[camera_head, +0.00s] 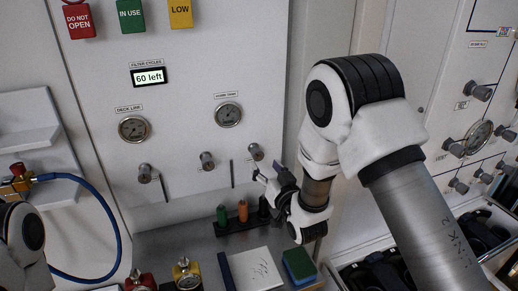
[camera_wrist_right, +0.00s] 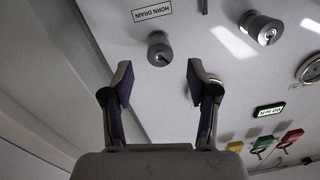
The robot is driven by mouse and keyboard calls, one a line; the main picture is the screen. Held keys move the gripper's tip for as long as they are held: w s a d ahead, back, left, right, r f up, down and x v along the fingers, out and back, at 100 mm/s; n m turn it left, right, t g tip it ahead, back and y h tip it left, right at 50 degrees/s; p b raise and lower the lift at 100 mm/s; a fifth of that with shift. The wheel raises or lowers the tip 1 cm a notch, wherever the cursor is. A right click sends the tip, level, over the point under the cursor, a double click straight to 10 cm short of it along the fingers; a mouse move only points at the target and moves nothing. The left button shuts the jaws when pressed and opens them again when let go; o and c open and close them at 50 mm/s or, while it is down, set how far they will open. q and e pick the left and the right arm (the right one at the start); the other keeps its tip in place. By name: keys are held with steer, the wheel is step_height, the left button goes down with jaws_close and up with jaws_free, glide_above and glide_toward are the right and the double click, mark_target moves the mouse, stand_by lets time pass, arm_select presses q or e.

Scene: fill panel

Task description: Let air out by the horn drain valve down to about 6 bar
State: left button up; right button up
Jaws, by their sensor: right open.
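The horn drain valve (camera_wrist_right: 158,47) is a grey knob on the white panel, beside a "HORN DRAIN" label in the right wrist view, which is upside down. In the head view it appears to be the rightmost knob (camera_head: 256,151) of the lower row. My right gripper (camera_wrist_right: 157,82) is open and empty; the knob shows beyond and between its fingertips, seemingly not touched. In the head view my right gripper (camera_head: 263,175) is just below the knob. A round gauge (camera_head: 228,114) sits above; its reading is too small to tell. My left gripper is out of view.
A second gauge (camera_head: 134,128) and two more knobs, one of them at far left (camera_head: 145,173), share the panel. Below stand a dark rack (camera_head: 235,228) with coloured pegs, a white notepad (camera_head: 255,270) and a green block (camera_head: 299,265). A blue hose (camera_head: 117,245) loops at left.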

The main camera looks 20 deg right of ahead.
mark_target(259, 158)
steer(key=w+p, duration=0.1)
steer(key=w, duration=0.4)
steer(key=shift+w+a, duration=0.2)
steer(key=shift+s, duration=0.1)
steer(key=shift+c, duration=1.4)
jaws_close()
steer(key=shift+f+n+b, duration=0.25)
steer(key=shift+n+b, duration=0.45)
steer(key=shift+b, duration=0.55)
steer(key=shift+r, duration=0.25)
steer(key=shift+o, duration=1.4)
jaws_free()
steer(key=s+d, duration=0.1)
steer(key=s, duration=1)
steer(key=shift+s, duration=0.4)
